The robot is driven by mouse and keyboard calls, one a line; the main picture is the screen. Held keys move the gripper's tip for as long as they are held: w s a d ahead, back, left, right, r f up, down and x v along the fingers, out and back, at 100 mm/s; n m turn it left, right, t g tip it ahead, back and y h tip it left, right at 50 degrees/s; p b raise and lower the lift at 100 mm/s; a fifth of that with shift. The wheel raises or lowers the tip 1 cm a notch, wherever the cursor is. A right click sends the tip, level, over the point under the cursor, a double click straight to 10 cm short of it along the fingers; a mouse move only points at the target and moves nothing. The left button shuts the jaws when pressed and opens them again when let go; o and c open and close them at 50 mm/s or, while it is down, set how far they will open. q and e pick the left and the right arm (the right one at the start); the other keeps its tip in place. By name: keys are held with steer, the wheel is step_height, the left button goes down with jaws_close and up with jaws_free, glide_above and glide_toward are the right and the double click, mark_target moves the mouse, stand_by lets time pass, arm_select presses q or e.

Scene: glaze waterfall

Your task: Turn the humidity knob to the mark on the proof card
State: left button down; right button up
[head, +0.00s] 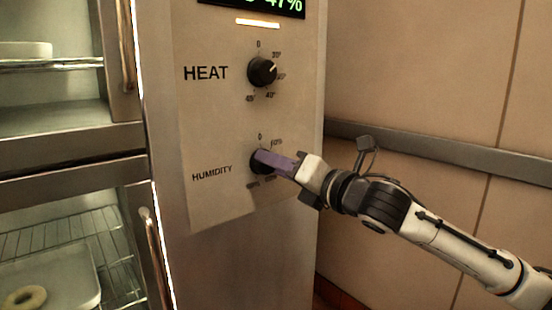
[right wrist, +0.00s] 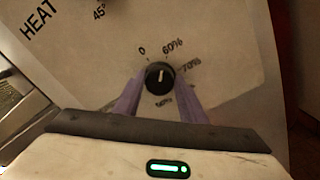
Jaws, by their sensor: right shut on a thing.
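Marks 0, 60% and 70% are legible; the lower ones are partly hidden by the fingers. No proof card is visible. My left gripper is out of view.
A black heat knob (head: 262,72) is above the humidity knob. A display (head: 270,6), cut off at the top, shows 47%. Glass-front compartments with a wire rack (head: 70,243), a tray and a doughnut (head: 24,297) are at left. A grey rail (head: 430,150) runs along the right wall.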

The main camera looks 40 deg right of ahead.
arm_select(q)
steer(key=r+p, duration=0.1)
steer(key=p, duration=0.1)
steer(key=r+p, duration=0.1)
steer(key=p, duration=0.1)
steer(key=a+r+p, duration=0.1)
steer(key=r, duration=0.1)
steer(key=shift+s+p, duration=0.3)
steer(key=shift+p, duration=0.1)
arm_select(e)
steer(key=m, duration=1.2)
steer(key=shift+d+f, duration=0.1)
steer(key=shift+f, duration=0.2)
steer(key=o, duration=1)
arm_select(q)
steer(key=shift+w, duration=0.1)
arm_select(e)
steer(key=shift+s, duration=0.1)
